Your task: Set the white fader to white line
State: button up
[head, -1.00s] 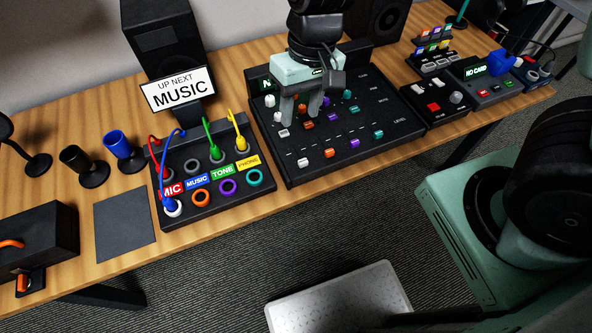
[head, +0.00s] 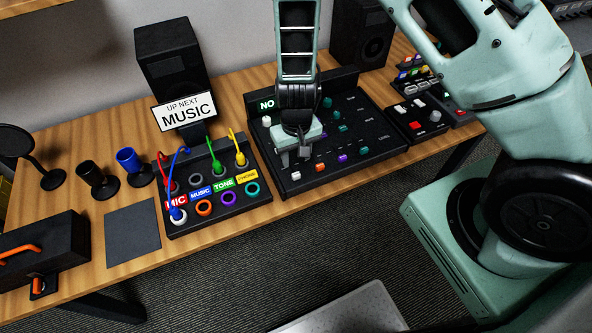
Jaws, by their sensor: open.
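The black mixer (head: 366,153) stands on the wooden table, with rows of coloured knobs and a front row of faders. The white fader (head: 296,168) is at the left end of the front row. My gripper (head: 294,157) points down over the mixer's left side, open and empty, its fingertips just behind the white fader in the picture. I cannot tell whether they touch it. The white line is too small to make out, and my gripper hides some of the left knobs.
A patch panel (head: 222,208) with coloured cables stands left of the mixer, behind it a sign reading MUSIC (head: 185,111). Orange, purple and teal faders sit right of the white one. A small switch box (head: 418,120) stands to the right. A grey mat (head: 133,233) lies bare at left.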

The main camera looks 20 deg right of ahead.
aim_at(296, 174)
notch_tip(296, 174, down, 7)
jog(key=shift+f+p, duration=0.15)
jog(key=shift+p, duration=0.15)
